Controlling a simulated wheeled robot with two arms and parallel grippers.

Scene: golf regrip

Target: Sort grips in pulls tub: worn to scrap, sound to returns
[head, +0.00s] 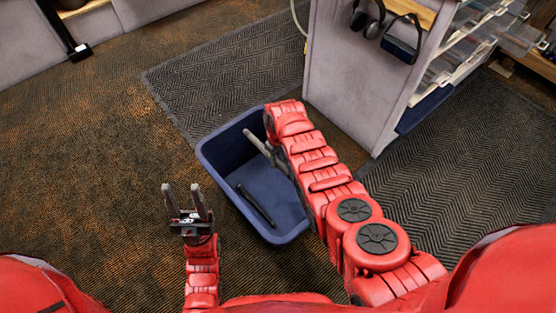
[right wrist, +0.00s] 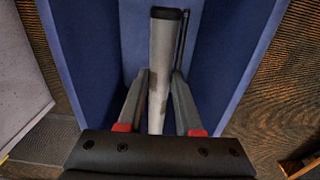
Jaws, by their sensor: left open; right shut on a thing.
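The blue tub (head: 222,178) stands on the floor in front of me, with a black grip (head: 256,205) lying on its bottom. My right gripper (head: 270,152) is over the tub. It is shut on a grey grip (right wrist: 164,60), which has a dark end cap and darker patches near the fingers in the right wrist view. The tub (right wrist: 85,60) and a thin part of the black grip (right wrist: 183,45) show behind it there. My left gripper (head: 187,202) is open and empty, left of the tub. Much of the right gripper is hidden by its arm in the head view.
A grey cabinet (head: 345,85) with headphones (head: 366,18) hung on it stands beyond the tub, to the right. Its side shelves hold clear bins (head: 455,55). A dark ribbed mat (head: 215,85) lies behind the tub. The carpet at left is clear.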

